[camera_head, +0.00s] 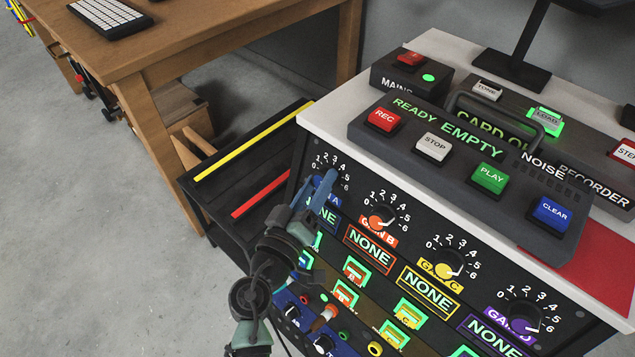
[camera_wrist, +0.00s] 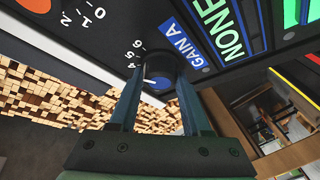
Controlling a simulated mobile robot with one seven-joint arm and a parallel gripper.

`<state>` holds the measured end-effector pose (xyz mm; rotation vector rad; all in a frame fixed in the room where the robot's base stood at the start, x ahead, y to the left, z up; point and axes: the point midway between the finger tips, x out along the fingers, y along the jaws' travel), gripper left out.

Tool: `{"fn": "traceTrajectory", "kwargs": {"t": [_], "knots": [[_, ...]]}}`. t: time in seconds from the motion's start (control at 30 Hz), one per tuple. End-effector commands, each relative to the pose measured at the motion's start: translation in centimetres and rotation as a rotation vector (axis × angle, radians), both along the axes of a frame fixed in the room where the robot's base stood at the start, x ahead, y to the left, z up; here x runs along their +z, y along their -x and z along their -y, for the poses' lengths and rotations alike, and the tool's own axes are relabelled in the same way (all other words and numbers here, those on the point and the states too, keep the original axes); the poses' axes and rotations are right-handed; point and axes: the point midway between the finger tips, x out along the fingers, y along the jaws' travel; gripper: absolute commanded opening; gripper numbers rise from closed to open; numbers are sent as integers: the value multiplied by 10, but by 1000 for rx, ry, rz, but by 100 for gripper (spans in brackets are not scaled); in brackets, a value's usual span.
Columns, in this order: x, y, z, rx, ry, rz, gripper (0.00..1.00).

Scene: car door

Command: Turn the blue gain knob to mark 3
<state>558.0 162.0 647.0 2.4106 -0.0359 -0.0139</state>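The blue gain knob (camera_wrist: 160,76) sits between my gripper's fingers in the wrist view, beside the blue GAIN A label (camera_wrist: 184,42). It has a dark body, a blue face and a short white pointer. My gripper (camera_wrist: 160,72) has one finger on each side of it, with no clear gap showing, so it looks shut on the knob. Marks 4, 5 and 6 show left of the knob; the lower marks are hidden by a finger. The pointer's mark cannot be read. In the head view my gripper (camera_head: 318,190) covers the knob at the panel's left end, below its printed scale (camera_head: 332,163).
Orange (camera_head: 382,222), yellow (camera_head: 448,270) and purple (camera_head: 523,325) gain knobs line the panel to the right. Lit buttons and cables lie below. A control box with REC (camera_head: 384,119), STOP, PLAY and CLEAR buttons stands above. A wooden table (camera_head: 150,50) is at left.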

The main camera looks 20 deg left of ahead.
Motion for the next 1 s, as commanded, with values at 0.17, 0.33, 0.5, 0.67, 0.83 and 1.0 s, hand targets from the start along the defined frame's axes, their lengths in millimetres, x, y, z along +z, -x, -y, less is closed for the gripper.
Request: {"fn": "traceTrajectory", "kwargs": {"t": [0.17, 0.33, 0.5, 0.67, 0.83, 1.0], "knots": [[0, 0, 0, 0, 0, 0, 6], [0, 0, 0, 1, 2, -1, 0], [2, 0, 0, 9, 25, -9, 0], [5, 0, 1, 31, 85, -33, 0], [9, 0, 2, 70, 195, -73, 0], [11, 0, 2, 123, 333, -124, 0]]}}
